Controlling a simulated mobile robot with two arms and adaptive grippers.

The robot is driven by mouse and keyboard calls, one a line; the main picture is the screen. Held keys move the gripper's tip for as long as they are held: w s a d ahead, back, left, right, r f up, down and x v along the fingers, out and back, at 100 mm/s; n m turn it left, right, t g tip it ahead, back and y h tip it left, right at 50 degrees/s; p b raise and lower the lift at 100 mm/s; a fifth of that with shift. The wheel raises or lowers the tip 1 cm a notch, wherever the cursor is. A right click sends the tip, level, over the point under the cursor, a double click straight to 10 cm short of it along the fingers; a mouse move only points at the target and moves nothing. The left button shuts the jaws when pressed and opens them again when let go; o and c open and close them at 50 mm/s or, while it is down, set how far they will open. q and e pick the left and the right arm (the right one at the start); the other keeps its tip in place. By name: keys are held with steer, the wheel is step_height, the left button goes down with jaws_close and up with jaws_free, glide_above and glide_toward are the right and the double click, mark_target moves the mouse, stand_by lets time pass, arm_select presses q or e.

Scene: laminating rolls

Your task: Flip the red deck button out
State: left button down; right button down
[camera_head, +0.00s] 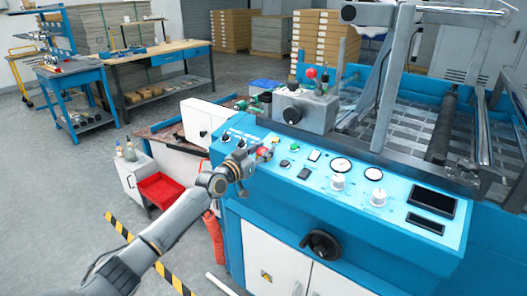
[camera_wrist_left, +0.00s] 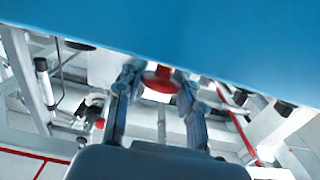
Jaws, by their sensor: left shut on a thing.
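The red deck button (camera_head: 263,151) is on the light blue control panel (camera_head: 400,200) of the machine, near its left end. My left gripper (camera_head: 252,159) is at this button, coming from the front left, and partly covers it in the head view. In the left wrist view the red button (camera_wrist_left: 160,82) sits between the two fingers of my left gripper (camera_wrist_left: 158,88), under the blue panel surface. The left gripper is shut on it. My right gripper is not in view.
A grey box with a red-topped lever (camera_head: 311,74) stands behind. A black handwheel (camera_head: 321,245) is on the front. A red bin (camera_head: 160,190) is at left.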

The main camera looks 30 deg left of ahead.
arm_select(q)
steer(key=c, duration=0.9)
jaws_free()
steer(key=shift+s+r, duration=0.1)
steer(key=shift+r, duration=0.1)
steer(key=shift+f, duration=0.1)
steer(key=shift+s, duration=0.3)
steer(key=s+a, duration=0.1)
steer(key=s, duration=1)
steer(key=shift+s, duration=0.25)
